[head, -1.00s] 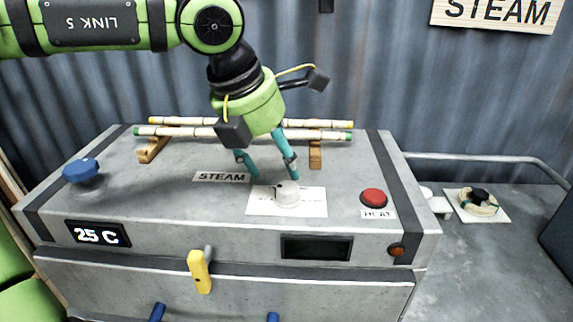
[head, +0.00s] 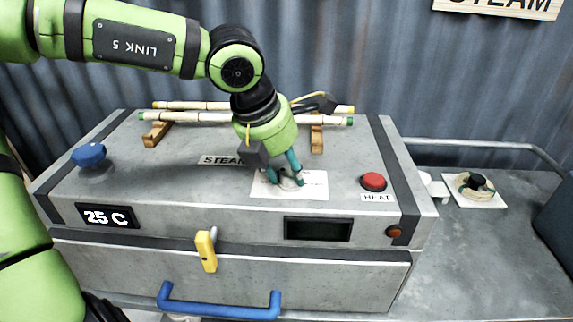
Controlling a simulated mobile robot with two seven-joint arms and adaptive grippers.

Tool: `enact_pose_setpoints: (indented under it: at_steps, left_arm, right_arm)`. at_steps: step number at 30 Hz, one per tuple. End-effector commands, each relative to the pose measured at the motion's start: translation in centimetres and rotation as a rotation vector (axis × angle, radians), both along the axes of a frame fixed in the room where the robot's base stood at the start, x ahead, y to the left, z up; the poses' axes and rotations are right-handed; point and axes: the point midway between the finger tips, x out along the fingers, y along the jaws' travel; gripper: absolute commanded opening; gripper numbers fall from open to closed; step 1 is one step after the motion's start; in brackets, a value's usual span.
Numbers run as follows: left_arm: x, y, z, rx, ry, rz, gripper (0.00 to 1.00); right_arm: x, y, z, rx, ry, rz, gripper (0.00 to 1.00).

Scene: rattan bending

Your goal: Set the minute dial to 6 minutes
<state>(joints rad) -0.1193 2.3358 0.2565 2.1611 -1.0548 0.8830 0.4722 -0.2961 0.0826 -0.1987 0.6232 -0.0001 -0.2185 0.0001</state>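The white round minute dial (head: 289,183) sits on a white plate (head: 315,188) on top of the grey steam box (head: 170,190). My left gripper (head: 286,182) points down at the dial, its teal fingers on either side of it and partly covering it. Whether the fingers press on the dial cannot be told. The dial's pointer and the plate's markings are too small or hidden to read. A dark blank display (head: 318,229) is on the box front below the dial. My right gripper is not in view.
A red HEAT button (head: 373,181) is right of the dial, and a blue knob (head: 89,155) is far left. Rattan poles (head: 215,118) lie on wooden rests behind. A yellow lever (head: 206,251), a blue handle (head: 220,311) and a 25 C display (head: 107,216) are on the front.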

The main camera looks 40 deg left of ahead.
Motion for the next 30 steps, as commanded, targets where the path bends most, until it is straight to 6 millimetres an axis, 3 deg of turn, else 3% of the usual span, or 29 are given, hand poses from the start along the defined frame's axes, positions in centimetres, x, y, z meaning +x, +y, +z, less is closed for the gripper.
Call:
enact_pose_setpoints:
  at_steps: [14,30]
  left_arm:
    - [0.34,-0.09,0.24,-0.010,-0.015,-0.099,0.08]
    - [0.47,0.03,0.46,-0.009,-0.018,-0.569,0.08]
  right_arm:
    - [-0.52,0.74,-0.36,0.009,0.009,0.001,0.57]
    - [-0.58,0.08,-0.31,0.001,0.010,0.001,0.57]
